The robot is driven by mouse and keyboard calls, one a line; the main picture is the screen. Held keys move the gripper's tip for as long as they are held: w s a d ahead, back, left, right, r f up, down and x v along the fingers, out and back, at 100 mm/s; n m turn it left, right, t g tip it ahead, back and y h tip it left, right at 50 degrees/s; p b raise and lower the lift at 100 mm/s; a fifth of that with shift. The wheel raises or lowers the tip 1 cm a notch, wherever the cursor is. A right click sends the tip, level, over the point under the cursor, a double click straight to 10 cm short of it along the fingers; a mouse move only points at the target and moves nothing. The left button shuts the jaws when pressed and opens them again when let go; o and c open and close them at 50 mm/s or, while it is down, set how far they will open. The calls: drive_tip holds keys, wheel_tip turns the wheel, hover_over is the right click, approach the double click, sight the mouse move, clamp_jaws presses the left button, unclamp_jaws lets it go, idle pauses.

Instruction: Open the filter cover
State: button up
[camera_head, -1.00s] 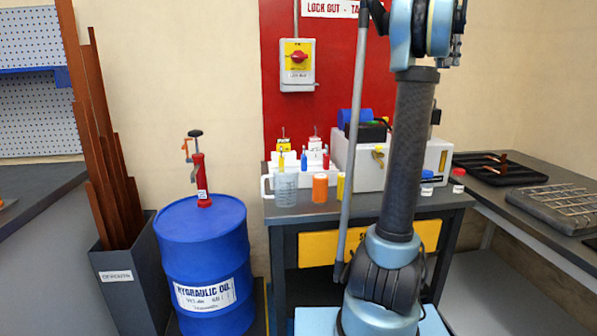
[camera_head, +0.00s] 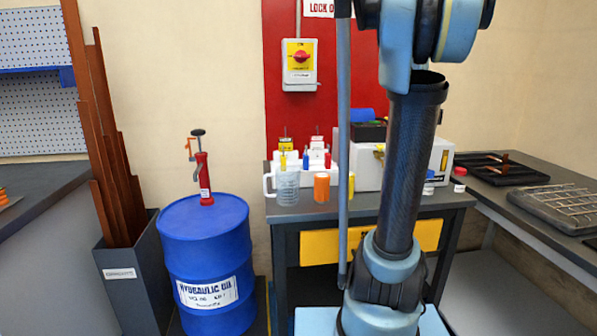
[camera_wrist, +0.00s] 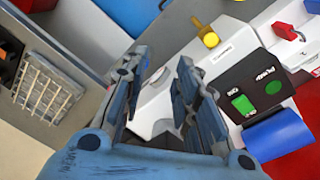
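No part is clearly marked as the filter cover. The white machine (camera_head: 366,168) stands on the bench behind my arm in the head view; it also shows in the wrist view (camera_wrist: 237,58). The head view does not show my gripper's fingers.
A measuring jug (camera_head: 287,187) and an orange container (camera_head: 321,187) stand at the bench front. A black tray (camera_head: 490,168) and a wire rack (camera_head: 558,203) lie on the right bench. A blue drum (camera_head: 205,265) stands at left. My arm partly hides the machine.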

drive_tip(key=s+a+f+n+t, duration=0.1)
drive_tip(key=s+a+f+n, duration=0.2)
drive_tip(key=f, duration=0.9)
drive_tip(key=s+a+f+n+t, duration=0.1)
drive_tip(key=s+a+f+n, duration=0.3)
drive_tip(key=s+a+f, duration=0.3)
drive_tip(key=s+a+f+n, duration=0.3)
drive_tip(key=s+f, duration=0.7)
drive_tip(key=f, duration=0.8)
drive_tip(key=shift+a+t+y, duration=0.4)
drive_tip(key=shift+a, duration=0.65)
drive_tip(key=shift+d+f, duration=0.1)
